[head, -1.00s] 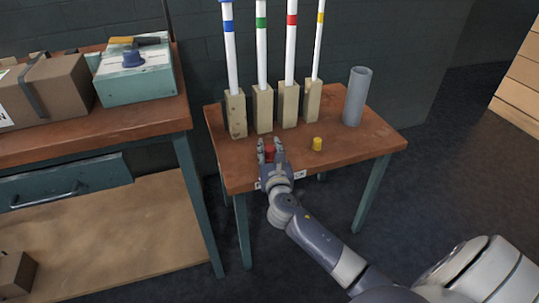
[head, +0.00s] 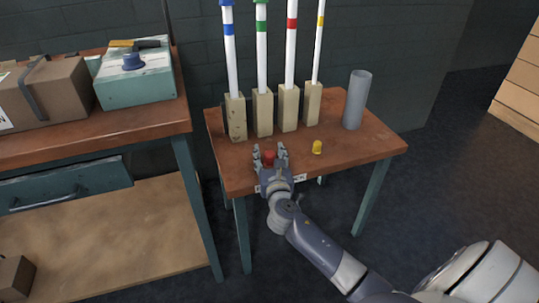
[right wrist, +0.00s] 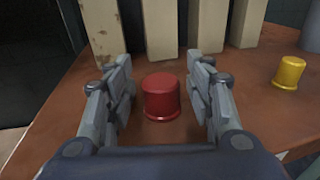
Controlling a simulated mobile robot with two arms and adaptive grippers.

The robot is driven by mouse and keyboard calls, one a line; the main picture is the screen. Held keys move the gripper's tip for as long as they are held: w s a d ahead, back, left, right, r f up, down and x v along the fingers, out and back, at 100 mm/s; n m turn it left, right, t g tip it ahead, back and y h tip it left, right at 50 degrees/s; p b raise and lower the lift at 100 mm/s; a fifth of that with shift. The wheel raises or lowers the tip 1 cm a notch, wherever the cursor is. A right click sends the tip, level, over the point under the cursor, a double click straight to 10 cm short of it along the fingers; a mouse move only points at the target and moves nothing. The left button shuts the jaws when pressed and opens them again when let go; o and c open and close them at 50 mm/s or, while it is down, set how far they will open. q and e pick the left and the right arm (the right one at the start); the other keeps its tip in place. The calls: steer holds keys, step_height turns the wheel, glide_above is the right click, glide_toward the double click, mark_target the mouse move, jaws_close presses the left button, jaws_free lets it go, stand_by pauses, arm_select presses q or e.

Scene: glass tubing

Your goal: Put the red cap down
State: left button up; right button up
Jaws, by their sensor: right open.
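The red cap (head: 269,156) stands on the small wooden table near its front edge. In the right wrist view the red cap (right wrist: 161,97) sits upright on the tabletop between the two fingers, with a gap on each side. My right gripper (head: 270,152) is open around it; its fingers also show in the right wrist view (right wrist: 160,85). My left gripper is not in view.
A yellow cap (head: 317,147) stands to the right of the red cap. Behind are several wooden blocks (head: 263,112) holding white tubes with coloured bands. A grey cylinder (head: 356,100) stands at the back right. The front right of the small table (head: 365,149) is clear.

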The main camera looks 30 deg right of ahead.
mark_target(270, 158)
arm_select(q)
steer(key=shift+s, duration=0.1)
arm_select(e)
steer(key=shift+r, duration=0.1)
steer(key=p+v, duration=0.1)
steer(key=v, duration=0.3)
steer(key=s+a+f+m+g+y+p, duration=0.1)
steer(key=s+a+f+m+g, duration=0.2)
steer(key=s+m, duration=0.55)
steer(key=s+a+f+m+g, duration=0.1)
steer(key=s+f+m+g, duration=0.25)
steer(key=s+m, duration=0.45)
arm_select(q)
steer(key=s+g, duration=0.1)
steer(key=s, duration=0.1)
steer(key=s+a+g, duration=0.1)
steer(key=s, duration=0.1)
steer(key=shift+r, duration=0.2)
arm_select(e)
steer(key=s+a+f+m+g+y, duration=0.2)
steer(key=s+a+m+y, duration=0.1)
steer(key=s+a+m, duration=0.2)
steer(key=s+a+f+m+g+y, duration=0.2)
steer(key=s+a+m, duration=0.3)
steer(key=s, duration=0.5)
steer(key=m+g+y, duration=0.1)
steer(key=m, duration=0.1)
steer(key=shift+a+f+m+g, duration=0.35)
steer(key=shift+a+f, duration=0.05)
